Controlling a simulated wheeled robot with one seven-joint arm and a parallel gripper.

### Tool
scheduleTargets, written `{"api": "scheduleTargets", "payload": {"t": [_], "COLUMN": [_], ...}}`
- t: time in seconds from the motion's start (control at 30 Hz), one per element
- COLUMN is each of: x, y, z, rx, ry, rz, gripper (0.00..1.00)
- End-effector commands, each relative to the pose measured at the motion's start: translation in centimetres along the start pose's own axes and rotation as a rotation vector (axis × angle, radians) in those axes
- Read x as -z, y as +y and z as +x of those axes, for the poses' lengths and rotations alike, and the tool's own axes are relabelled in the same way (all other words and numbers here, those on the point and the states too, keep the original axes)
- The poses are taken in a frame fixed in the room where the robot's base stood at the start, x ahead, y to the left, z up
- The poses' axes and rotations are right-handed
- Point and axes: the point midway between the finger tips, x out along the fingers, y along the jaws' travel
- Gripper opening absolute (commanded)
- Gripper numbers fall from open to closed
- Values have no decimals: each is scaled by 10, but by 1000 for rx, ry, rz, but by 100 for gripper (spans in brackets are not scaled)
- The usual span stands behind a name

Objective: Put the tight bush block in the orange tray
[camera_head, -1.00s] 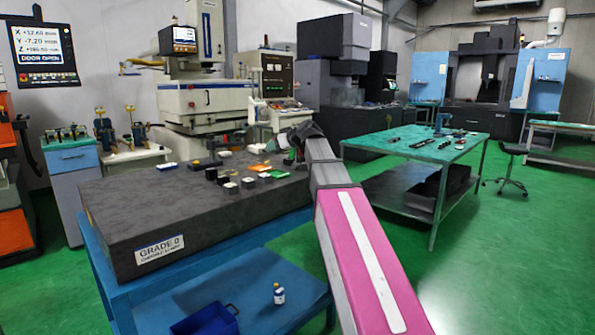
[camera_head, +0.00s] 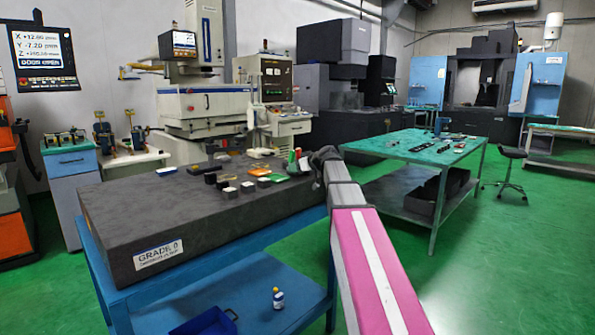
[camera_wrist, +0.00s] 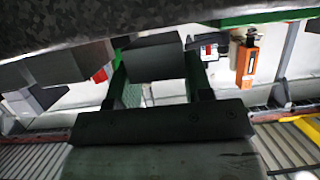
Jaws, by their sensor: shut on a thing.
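In the wrist view, my gripper (camera_wrist: 156,66) has its two dark fingers closed on a dark grey block (camera_wrist: 152,47), which shows between the fingertips. I take it to be the tight bush block, but no marking on it is visible. In the head view, the orange tray (camera_head: 258,172) lies on the dark granite plate, behind the white-topped blocks. The end of my arm is at the plate's right end, to the right of the tray; my fingers and the held block cannot be made out there.
The granite plate (camera_head: 160,205) carries several small white-topped dark blocks (camera_head: 229,191) and a green tray (camera_head: 273,178) beside the orange one. Its near left part is bare. A green-topped table (camera_head: 420,145) stands to the right. Other dark blocks (camera_wrist: 60,65) show left in the wrist view.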

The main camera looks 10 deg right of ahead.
Motion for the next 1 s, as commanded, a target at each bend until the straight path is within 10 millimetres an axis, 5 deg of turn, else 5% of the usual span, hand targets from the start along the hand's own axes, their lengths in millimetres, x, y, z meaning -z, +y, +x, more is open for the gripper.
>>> {"api": "scheduleTargets", "payload": {"t": [0.5,0.53,0.6,1.0], "x": [-12,-12,-12,-13], "y": [0,0,0,-1], "z": [5,5,5,-4], "rx": [-1,0,0,-1], "ry": [3,1,1,2], "rz": [1,1,0,0], "gripper": [0,56,72,72]}}
